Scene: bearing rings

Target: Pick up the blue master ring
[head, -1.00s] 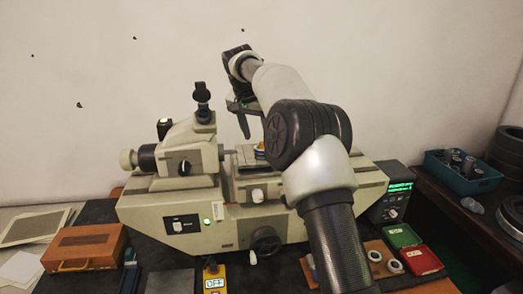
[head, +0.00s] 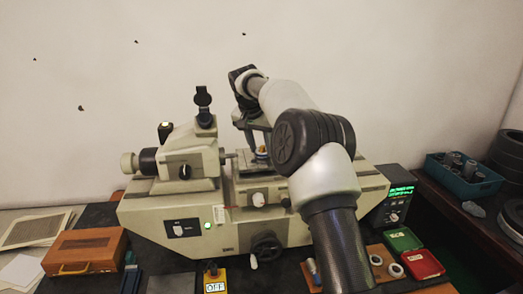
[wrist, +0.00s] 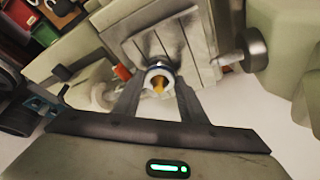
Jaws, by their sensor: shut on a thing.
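A small ring (wrist: 158,71) sits on the grooved stage (wrist: 178,50) of the measuring machine in the wrist view. It looks bluish and pale, with an orange centre; I take it as the blue master ring. My gripper (wrist: 158,86) points down at the stage, with one finger on each side of the ring, shut on it. In the head view my gripper (head: 257,150) is at the stage, and the ring (head: 262,153) shows as a small orange and bluish patch between the fingers. Whether it touches the stage is hard to tell.
The machine's measuring head (head: 186,155) stands just left of my gripper. Two pale rings lie on a wooden board (head: 377,273) at front right, beside open green (head: 403,240) and red boxes. A blue bin (head: 462,178) is farther right. An orange-brown case (head: 85,252) lies front left.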

